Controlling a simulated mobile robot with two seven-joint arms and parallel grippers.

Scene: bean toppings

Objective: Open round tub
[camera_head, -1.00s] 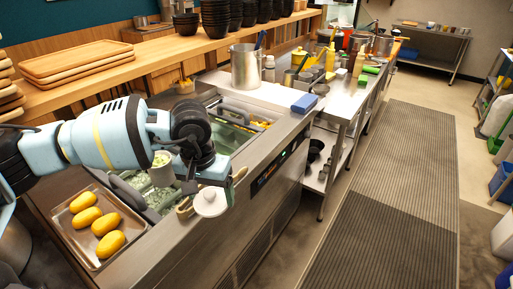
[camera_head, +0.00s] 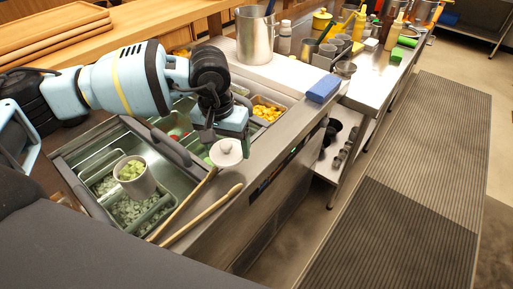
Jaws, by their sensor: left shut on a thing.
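The round tub (camera_head: 140,184) is a grey-white cup with pale green food in it. It stands uncovered among the sunken food bins at lower left of centre. A round white lid (camera_head: 226,154) with a small knob is apart from the tub, to its right. My left gripper (camera_head: 224,134) comes in from the left and is shut on the lid, holding it near the counter's front edge. Its fingertips are partly hidden. My right gripper is not in view.
Wooden tongs (camera_head: 203,213) lie along the counter's front edge below the lid. Bins of chopped green food (camera_head: 130,212) and yellow food (camera_head: 267,112) are close by. A blue block (camera_head: 323,89) and a metal pot (camera_head: 254,38) stand farther back.

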